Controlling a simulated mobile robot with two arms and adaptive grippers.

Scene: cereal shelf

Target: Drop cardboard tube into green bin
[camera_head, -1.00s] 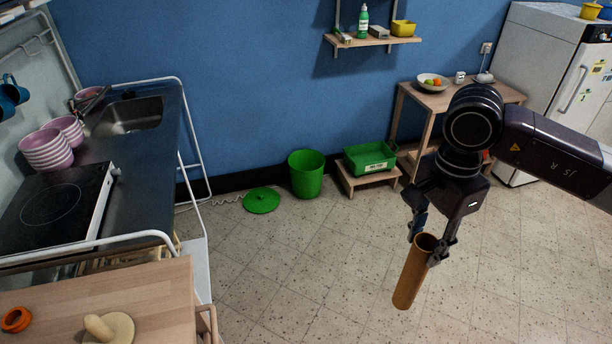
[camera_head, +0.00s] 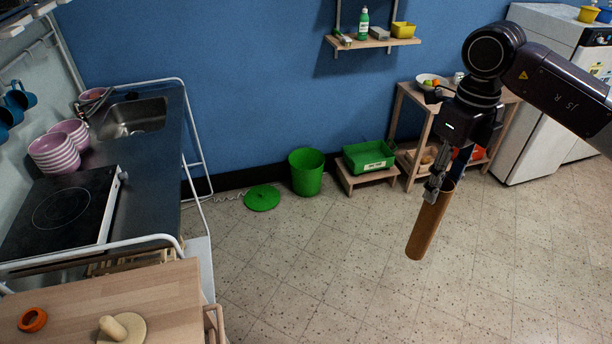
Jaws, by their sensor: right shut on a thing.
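The cardboard tube (camera_head: 430,226) is brown and hangs slightly tilted in the air. My right gripper (camera_head: 445,183) is shut on its upper end. The green bin (camera_head: 306,174) is a round, open-topped bin on the floor by the blue wall, left of the tube and farther back. Its inside is mostly hidden. A round green lid (camera_head: 262,198) lies flat on the floor to the left of the bin. My left gripper is not in view.
A green crate (camera_head: 369,156) sits on a low wooden stool (camera_head: 366,179) right of the bin. A wooden side table (camera_head: 444,100) stands behind my right arm. A kitchen counter (camera_head: 160,175) lines the left. The tiled floor (camera_head: 330,270) in the middle is clear.

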